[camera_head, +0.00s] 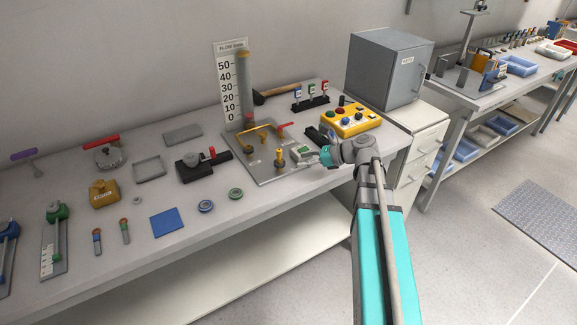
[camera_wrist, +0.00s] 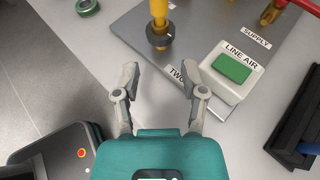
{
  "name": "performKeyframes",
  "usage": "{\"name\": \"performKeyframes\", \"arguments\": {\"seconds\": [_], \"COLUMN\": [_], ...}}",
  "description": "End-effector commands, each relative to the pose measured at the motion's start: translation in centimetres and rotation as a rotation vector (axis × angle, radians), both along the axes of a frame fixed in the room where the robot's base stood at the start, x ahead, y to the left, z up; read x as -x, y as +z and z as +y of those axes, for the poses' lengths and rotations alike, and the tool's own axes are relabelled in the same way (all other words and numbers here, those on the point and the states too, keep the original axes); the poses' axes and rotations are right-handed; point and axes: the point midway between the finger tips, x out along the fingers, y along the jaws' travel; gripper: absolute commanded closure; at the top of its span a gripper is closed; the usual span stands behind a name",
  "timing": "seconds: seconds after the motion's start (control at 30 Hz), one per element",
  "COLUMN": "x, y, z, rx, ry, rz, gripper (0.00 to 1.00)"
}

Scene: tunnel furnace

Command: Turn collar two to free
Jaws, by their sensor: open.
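Collar two (camera_wrist: 159,41) is a dark ring at the foot of a yellow post, on a grey plate (camera_wrist: 125,30). In the wrist view it has a white mark on its edge. The label beside it, reading "TWO", is partly hidden by my right finger. My gripper (camera_wrist: 163,80) is open and empty, its fingertips just short of the collar and apart from it. In the head view, the collar with its yellow post (camera_head: 279,164) stands at the plate's front, left of my gripper (camera_head: 320,157).
A white box (camera_wrist: 237,70) with a green "LINE AIR" face sits right of the collar. A "SUPPLY" label and a red handle (camera_wrist: 300,5) lie behind it. A yellow button box (camera_head: 350,121) stands behind my wrist. Green and blue rings (camera_head: 236,193) lie left of the plate.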

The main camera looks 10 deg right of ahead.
Motion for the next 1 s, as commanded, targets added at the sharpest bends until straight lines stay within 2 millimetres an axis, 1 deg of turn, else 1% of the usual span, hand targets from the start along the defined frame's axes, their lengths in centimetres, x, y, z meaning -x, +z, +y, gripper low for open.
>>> {"name": "performKeyframes", "arguments": {"seconds": [0.03,0.2,0.4,0.6,0.87,0.9,0.97,1.0], "x": [-0.3,-1.2,-1.9,-2.2,-2.2,-2.2,-2.2,-2.2], "y": [-0.6,-1.3,-1.9,-2.0,-2.0,-2.0,-2.0,-2.0], "z": [0.6,2.4,3.8,4.4,4.4,4.4,4.4,4.4], "rx": [0.0,0.0,0.0,0.0,0.0,0.0,0.0,0.0], "ry": [0.002,0.002,0.001,0.001,0.001,0.001,0.001,0.001], "rz": [0.0,0.0,0.0,0.0,0.0,0.0,0.0,0.0], "gripper": [0.45,0.45,0.45,0.45,0.45,0.47,0.58,0.66]}}
